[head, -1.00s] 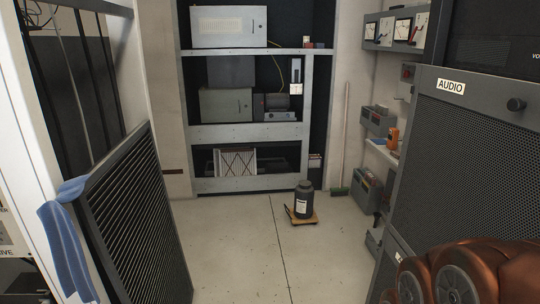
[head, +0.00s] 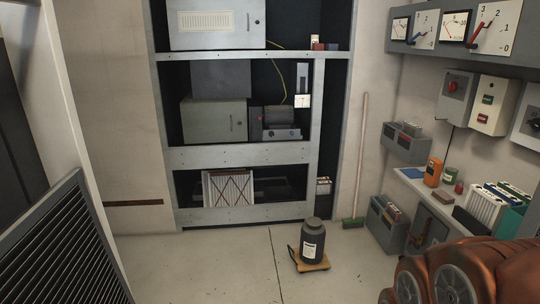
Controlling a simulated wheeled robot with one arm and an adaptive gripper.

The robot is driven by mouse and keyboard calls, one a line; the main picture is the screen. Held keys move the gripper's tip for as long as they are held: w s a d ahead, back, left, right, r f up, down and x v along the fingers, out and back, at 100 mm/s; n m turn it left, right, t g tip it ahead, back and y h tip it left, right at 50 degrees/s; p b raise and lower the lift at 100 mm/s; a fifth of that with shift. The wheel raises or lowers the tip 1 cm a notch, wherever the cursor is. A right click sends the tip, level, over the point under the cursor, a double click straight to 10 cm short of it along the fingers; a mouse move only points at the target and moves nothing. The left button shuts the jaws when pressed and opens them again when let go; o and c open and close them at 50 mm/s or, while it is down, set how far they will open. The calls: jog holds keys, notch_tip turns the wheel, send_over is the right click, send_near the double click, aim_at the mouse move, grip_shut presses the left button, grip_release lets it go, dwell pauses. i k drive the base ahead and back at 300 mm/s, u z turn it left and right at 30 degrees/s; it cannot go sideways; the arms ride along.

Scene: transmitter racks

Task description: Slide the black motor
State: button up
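A dark ribbed motor (head: 280,118) sits on the middle shelf of the grey rack ahead. It rests on a lighter grey base and stands to the right of a grey-green metal box (head: 213,121). It looks small from here, and fine detail is hard to make out. My gripper is not in view. Only copper-coloured links of my arm show at the lower right, well short of the rack.
A black canister (head: 312,243) stands on a small wooden dolly (head: 314,267) on the floor before the rack (head: 240,156). A broom (head: 358,170) leans by the right wall. A side shelf (head: 428,189) holds an orange container (head: 433,172). A slatted panel (head: 65,250) stands at left.

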aim_at(312, 255)
jog(key=i, duration=2.45)
jog(key=z, duration=1.35)
jog(key=i, duration=1.1)
jog(key=u, duration=3.4)
